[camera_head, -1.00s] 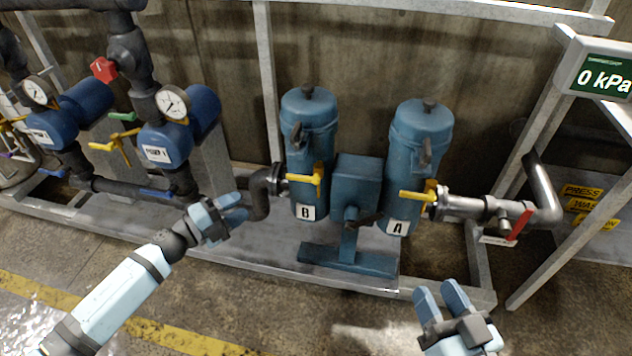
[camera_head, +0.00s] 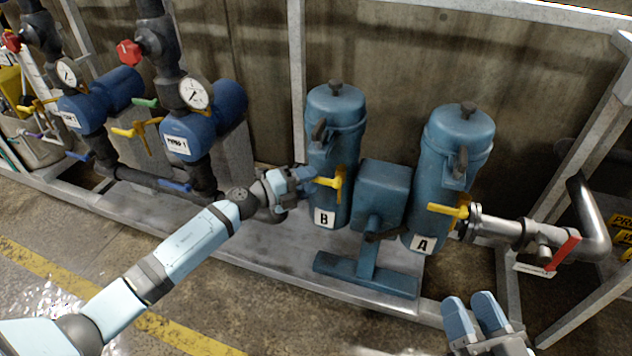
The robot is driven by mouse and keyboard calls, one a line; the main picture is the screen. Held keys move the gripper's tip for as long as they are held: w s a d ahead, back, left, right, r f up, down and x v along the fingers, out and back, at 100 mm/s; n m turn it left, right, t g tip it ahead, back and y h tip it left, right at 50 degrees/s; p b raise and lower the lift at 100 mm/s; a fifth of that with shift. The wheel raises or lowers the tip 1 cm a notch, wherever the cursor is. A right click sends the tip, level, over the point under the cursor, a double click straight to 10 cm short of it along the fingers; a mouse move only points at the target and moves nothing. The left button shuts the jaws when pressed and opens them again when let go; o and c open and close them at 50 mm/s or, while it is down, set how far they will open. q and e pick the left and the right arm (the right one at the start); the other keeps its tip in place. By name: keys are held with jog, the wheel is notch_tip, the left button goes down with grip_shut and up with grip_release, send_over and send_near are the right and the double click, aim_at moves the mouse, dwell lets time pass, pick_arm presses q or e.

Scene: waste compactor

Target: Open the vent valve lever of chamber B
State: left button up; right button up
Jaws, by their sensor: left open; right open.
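Chamber B (camera_head: 333,150) is a blue upright cylinder with a white "B" label (camera_head: 324,218). A yellow lever (camera_head: 329,183) sticks out low on its front, and a dark handle (camera_head: 319,130) sits higher up. Which of these is the vent valve lever is not marked. My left gripper (camera_head: 304,180) is open just left of the yellow lever, with its fingers pointing right. I cannot tell whether it touches the lever. My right gripper (camera_head: 474,312) is open and empty at the bottom, in front of and below chamber A (camera_head: 456,150).
Chamber A has its own yellow lever (camera_head: 448,210). A blue box (camera_head: 382,192) stands between the chambers. A pipe with a red handle (camera_head: 563,254) is at right. Blue pumps (camera_head: 190,135) with gauges stand at left. Frame posts flank the chambers. The floor in front is clear.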

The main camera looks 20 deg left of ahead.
pick_arm(q)
jog(key=shift+x, duration=1.1)
pick_arm(e)
jog(key=shift+f, duration=0.35)
